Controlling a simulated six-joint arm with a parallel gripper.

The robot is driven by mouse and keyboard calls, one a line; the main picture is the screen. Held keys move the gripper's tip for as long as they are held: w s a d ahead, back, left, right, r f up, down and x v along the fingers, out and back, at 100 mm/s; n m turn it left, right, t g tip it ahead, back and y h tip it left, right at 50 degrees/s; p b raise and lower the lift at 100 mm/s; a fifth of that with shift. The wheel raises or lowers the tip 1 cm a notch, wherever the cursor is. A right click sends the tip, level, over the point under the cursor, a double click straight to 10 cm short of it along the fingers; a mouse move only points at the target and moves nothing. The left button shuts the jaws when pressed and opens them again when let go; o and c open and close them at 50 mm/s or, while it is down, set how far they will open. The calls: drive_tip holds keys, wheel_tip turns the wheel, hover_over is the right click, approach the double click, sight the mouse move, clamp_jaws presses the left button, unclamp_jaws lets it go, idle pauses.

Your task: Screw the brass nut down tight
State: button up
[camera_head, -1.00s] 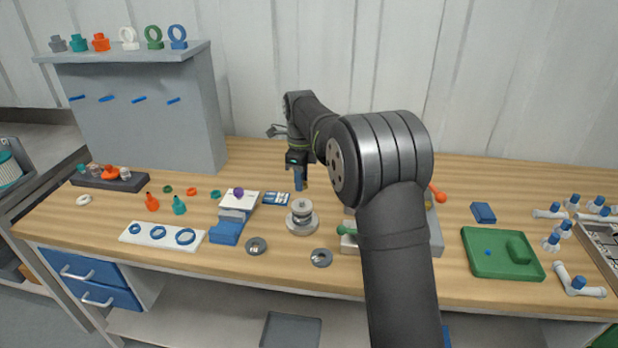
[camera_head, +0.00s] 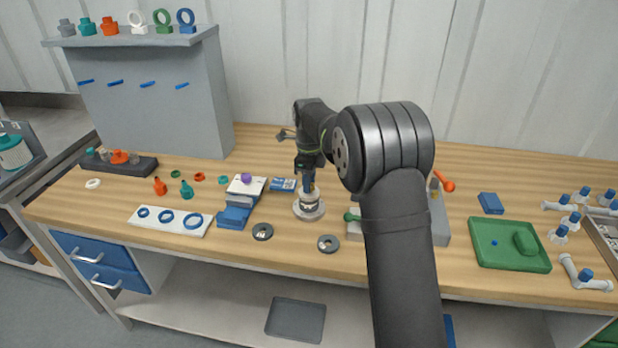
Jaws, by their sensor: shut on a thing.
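My gripper (camera_head: 309,186) points down over a silver round vessel (camera_head: 309,209) that stands upright on the bench on a wide flange. The nut is mostly hidden by the fingers. The fingertips are right at the top of the vessel; I cannot tell whether the nut touches it or sits on a thread.
Two dark grey rings (camera_head: 263,232) lie in front of the vessel. Blue and white blocks (camera_head: 238,206) stand to its left. A grey fixture (camera_head: 440,222) is partly behind my arm, with a green tray (camera_head: 509,246) farther right. A shelf panel (camera_head: 150,95) stands at back left.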

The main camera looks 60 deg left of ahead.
drive_tip(key=o, duration=1)
drive_tip(key=shift+o, duration=0.2)
wheel_tip(320, 180, up, 17)
drive_tip(key=shift+r, duration=0.2)
